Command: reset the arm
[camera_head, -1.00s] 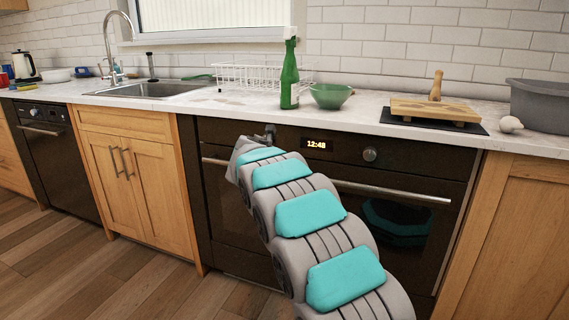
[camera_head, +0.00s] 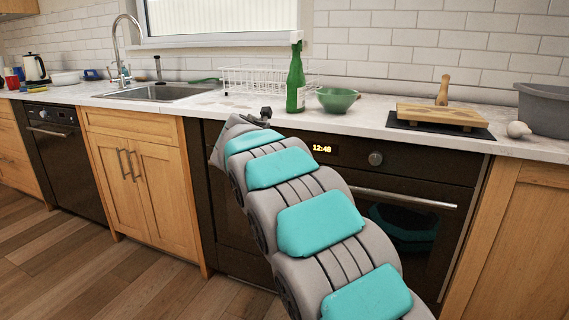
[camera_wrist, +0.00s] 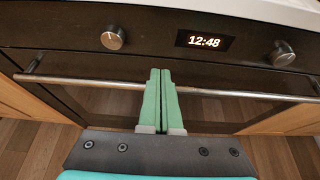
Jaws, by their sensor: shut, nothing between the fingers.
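My arm stretches from the lower right of the head view toward the oven front, its end near the counter edge. The fingers are hidden behind the arm in that view. In the wrist view my gripper (camera_wrist: 160,75) shows two green fingers side by side, shut and empty. They point at the dark oven (camera_wrist: 120,62) and overlap its metal handle bar (camera_wrist: 220,93) in the picture. I cannot tell whether they touch it. The oven also shows in the head view (camera_head: 400,180), with its clock reading 12:48.
The counter (camera_head: 240,104) holds a green bottle (camera_head: 295,80), a green bowl (camera_head: 337,99), a white dish rack (camera_head: 250,80), a wooden board (camera_head: 440,114) and a grey tub (camera_head: 550,108). A sink (camera_head: 160,92) is at left. The wooden floor (camera_head: 130,270) at left is clear.

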